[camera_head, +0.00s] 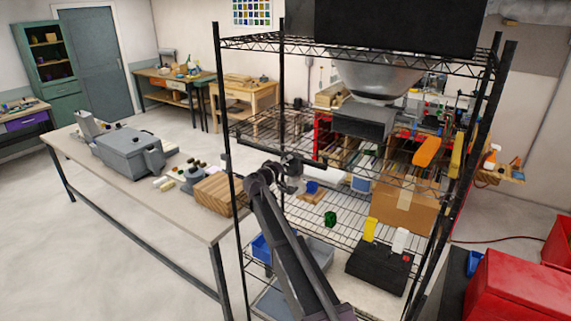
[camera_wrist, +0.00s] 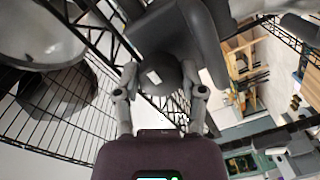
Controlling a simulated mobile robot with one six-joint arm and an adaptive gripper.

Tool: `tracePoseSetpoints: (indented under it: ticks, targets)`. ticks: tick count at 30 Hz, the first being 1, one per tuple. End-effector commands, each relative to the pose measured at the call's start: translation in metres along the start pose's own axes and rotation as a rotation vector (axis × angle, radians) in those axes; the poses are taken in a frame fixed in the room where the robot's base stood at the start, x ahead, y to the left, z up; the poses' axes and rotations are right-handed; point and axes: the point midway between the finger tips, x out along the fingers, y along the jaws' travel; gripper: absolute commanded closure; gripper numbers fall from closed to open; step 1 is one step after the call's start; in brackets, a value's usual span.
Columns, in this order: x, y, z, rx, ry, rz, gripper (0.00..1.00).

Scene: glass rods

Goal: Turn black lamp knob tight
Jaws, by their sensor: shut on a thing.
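In the wrist view my gripper (camera_wrist: 162,90) has its two fingers on either side of a rounded dark grey part (camera_wrist: 168,76), which looks like the lamp knob. The fingers are shut on it. A larger dark grey body (camera_wrist: 168,32) adjoins it and fills the top middle of the view. In the head view my gripper (camera_head: 284,183) is small, at the front left of the wire rack beside a dark bar. The knob cannot be told apart there, and its tightness cannot be seen.
The wire rack (camera_head: 335,225) surrounds the gripper, with a black post (camera_head: 233,215) at its left. A large grey dish-shaped thing (camera_head: 375,76) hangs beneath the top shelf. A wooden block (camera_head: 215,194) stands on the long table (camera_head: 190,222). A cardboard box (camera_head: 405,203) sits on the rack.

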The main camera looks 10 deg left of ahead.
Motion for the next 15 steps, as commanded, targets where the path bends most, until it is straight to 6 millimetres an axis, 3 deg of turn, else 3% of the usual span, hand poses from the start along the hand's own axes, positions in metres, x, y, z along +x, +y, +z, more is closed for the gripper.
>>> tracePoseSetpoints:
  ticks: [9,10,13,15]
  targets:
    - [0.0001,-0.0003,0.0001,0.005,0.000,-0.001,0.95]
    - [0.0001,-0.0003,0.0001,0.005,0.000,-0.001,0.41]
    - [0.0001,-0.0003,0.0001,0.004,0.000,-0.001,0.13]
    - [0.0001,-0.0002,0.0001,0.003,0.000,-0.001,0.13]
